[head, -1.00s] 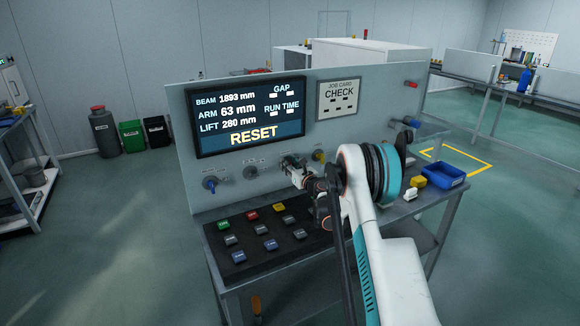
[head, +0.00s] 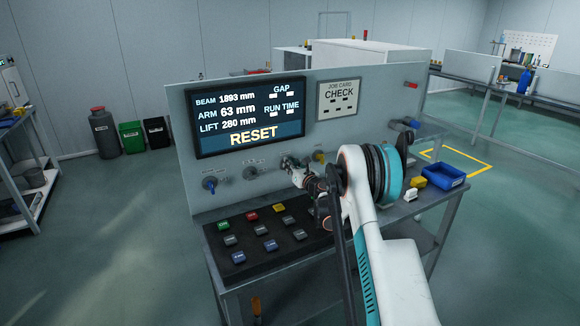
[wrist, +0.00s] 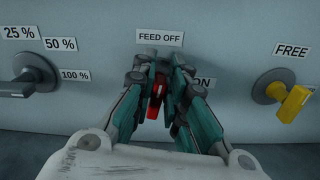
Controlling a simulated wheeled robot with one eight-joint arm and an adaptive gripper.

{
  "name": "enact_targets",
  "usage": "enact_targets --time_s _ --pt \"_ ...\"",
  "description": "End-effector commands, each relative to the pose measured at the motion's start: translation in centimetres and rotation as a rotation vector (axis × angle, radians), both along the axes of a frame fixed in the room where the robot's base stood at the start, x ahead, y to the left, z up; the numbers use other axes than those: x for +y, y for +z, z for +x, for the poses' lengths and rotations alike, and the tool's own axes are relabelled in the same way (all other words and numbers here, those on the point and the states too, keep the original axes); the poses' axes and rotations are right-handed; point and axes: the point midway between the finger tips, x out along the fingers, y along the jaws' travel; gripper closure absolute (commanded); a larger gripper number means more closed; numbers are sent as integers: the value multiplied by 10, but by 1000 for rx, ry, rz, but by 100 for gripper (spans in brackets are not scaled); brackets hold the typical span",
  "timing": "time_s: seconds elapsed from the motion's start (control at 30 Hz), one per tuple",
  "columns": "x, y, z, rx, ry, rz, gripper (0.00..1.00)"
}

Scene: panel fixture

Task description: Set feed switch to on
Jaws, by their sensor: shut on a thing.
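The feed switch (wrist: 157,88) is a red handle on the grey panel, seen between my fingers in the wrist view. Its upright part sits below the "FEED OFF" label (wrist: 159,37). The knob's base is mostly hidden by the fingers. In the head view my gripper (head: 288,163) is at the panel, and the switch is too small and covered to make out.
A grey percentage knob (wrist: 35,82) is to the left and a yellow knob (wrist: 291,101) under "FREE" is to the right. The display (head: 250,115) reads "RESET". A button board (head: 265,240) lies below. A blue bin (head: 444,176) stands at the right.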

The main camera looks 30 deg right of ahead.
Motion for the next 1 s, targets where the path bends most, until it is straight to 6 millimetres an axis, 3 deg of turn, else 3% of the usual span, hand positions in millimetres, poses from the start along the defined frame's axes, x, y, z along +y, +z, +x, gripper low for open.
enact_targets --time_s 1.0 --pt "-14 -11 0 33 -1 951 100"
